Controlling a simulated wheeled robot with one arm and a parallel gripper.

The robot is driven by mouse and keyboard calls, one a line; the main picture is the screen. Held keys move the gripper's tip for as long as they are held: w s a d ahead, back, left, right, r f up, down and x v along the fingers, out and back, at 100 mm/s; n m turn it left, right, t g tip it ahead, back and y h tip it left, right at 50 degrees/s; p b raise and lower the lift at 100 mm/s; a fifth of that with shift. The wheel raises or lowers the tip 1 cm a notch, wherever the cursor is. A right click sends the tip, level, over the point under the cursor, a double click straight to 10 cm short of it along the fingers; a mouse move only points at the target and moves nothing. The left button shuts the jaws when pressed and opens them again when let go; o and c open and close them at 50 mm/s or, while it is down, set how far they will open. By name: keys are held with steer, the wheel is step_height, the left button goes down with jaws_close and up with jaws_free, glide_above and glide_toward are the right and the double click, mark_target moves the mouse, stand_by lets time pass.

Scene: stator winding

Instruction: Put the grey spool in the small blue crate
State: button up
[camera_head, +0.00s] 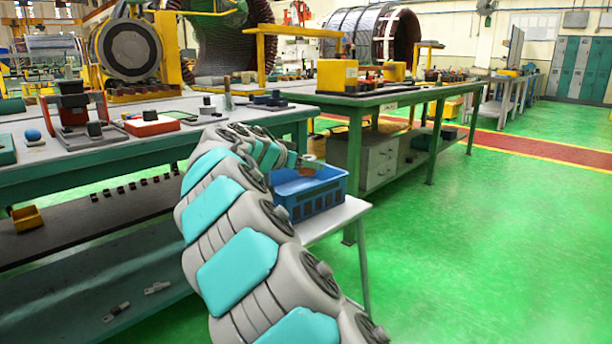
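The small blue crate (325,201) stands on a small white table near the middle of the picture. My arm reaches up from the bottom, and its end, my gripper (308,164), is over the crate's far left part. A small orange-brown piece and a grey bit show at the gripper's tip, too small to tell what they are. I cannot tell whether the fingers are open or shut. I cannot make out the grey spool for sure; it may be hidden by my arm or at the gripper. Part of the crate's left side is behind my arm.
A green workbench (150,150) at left holds a red-based device (152,124), a blue ball (33,135) and other parts. Another long green bench (345,102) runs behind the crate. The white table's edge (345,213) is close in front. Green floor at right is clear.

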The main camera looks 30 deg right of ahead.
mark_target(301, 173)
step_height(301, 173, down, 3)
steer(key=shift+a+f, duration=0.1)
steer(key=shift+f, duration=0.05)
steer(key=shift+f+b, duration=0.65)
steer(key=shift+b, duration=0.25)
steer(key=o, duration=1.1)
steer(key=shift+r, duration=0.15)
steer(key=shift+r+p, duration=0.65)
steer(key=shift+p, duration=0.4)
steer(key=v, duration=1.1)
steer(key=shift+s+a+b, duration=0.15)
steer(key=shift+a+b, duration=0.25)
steer(key=shift+a, duration=0.05)
steer(key=shift+s, duration=0.1)
